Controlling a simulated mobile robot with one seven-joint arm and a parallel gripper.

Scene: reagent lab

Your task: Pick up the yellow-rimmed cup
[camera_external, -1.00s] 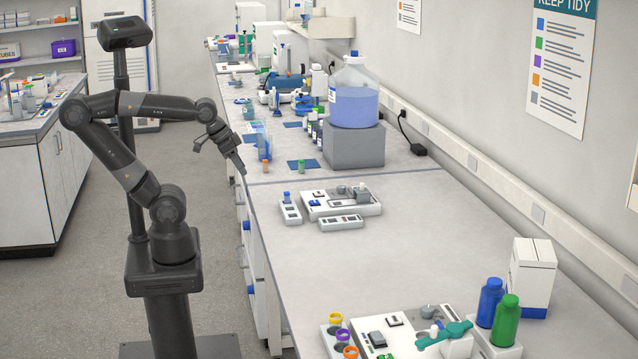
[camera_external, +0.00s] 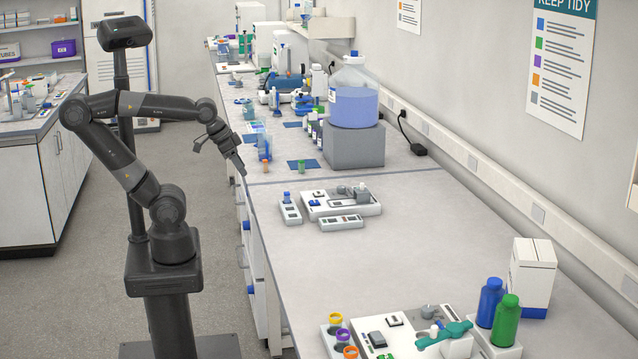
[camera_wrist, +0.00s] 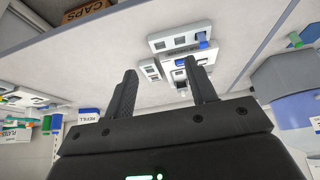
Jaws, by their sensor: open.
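The yellow-rimmed cup (camera_external: 336,320) stands in a light rack (camera_external: 326,338) at the near left end of the bench in the external view. Cups with a purple rim (camera_external: 342,335) and an orange rim (camera_external: 350,352) stand in line beside it. My gripper (camera_external: 241,169) is at the bench's left edge, well beyond the rack and apart from it. In the wrist view my gripper (camera_wrist: 165,85) shows two dark fingers spread apart with nothing between them. I cannot make out the yellow-rimmed cup in the wrist view.
A white device (camera_external: 340,201) with small modules sits mid-bench. Another white device (camera_external: 395,335) adjoins the rack. Blue (camera_external: 490,303) and green (camera_external: 506,322) bottles and a white box (camera_external: 532,275) stand at right. A large jug (camera_external: 354,100) stands farther back. The bench between devices is clear.

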